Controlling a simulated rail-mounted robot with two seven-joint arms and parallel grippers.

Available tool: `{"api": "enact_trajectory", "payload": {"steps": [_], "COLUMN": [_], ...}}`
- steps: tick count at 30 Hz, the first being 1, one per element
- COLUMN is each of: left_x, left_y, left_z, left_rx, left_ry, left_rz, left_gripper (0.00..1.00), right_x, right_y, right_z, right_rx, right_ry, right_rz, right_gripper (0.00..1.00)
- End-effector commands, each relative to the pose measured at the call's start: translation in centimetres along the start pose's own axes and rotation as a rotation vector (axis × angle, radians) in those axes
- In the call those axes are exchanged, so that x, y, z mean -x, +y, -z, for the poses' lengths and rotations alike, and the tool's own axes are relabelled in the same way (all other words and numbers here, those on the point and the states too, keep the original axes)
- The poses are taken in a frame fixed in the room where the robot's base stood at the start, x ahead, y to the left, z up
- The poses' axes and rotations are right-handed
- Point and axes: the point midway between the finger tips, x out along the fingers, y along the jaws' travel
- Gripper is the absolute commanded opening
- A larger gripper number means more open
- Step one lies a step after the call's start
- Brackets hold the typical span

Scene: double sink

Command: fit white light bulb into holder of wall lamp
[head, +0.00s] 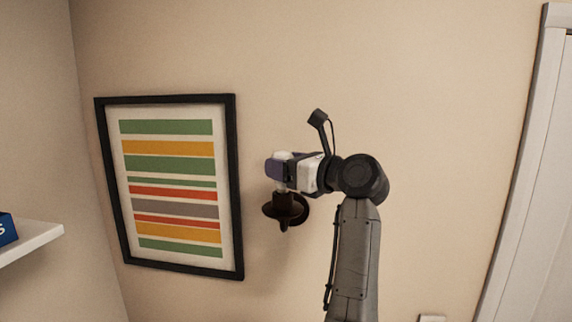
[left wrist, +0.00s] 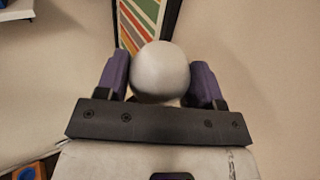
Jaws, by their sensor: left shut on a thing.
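The white light bulb (left wrist: 160,72) is between the two purple fingers of my left gripper (head: 278,170), which is shut on it. In the left wrist view its round top faces the camera, with one finger on each side. The dark brown wall lamp (head: 287,210) is fixed to the wall, with its holder facing up. In the head view the bulb's lower part is right above the holder, upright or nearly so. The fingers hide most of the bulb there. I cannot tell whether its base is inside the holder. My right gripper is not in view.
A black-framed striped picture (head: 240,190) hangs on the wall left of the lamp. A white shelf (head: 35,240) with a blue box (head: 7,229) is at the far left. A white door frame (head: 515,170) is at the right. The wall around the lamp is otherwise bare.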

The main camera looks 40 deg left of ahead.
Motion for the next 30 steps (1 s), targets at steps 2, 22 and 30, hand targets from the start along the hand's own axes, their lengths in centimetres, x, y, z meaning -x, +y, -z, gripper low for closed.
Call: {"api": "enact_trajectory", "payload": {"steps": [2,22,30], "left_x": [0.01,0.00,0.80], "left_y": [0.00,0.00,-0.04], "left_z": [0.28,0.76,0.91], "left_rx": [0.000,0.000,0.000], "left_ry": [0.000,0.000,0.000], "left_rz": [0.000,0.000,0.002], "left_gripper": [0.48,0.91,0.91], "right_x": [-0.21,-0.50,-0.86], "right_y": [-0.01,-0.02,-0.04], "right_z": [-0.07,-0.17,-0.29], "right_rx": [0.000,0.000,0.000], "right_ry": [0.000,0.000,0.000], "right_rz": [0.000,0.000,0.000], "right_gripper": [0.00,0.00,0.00]}}
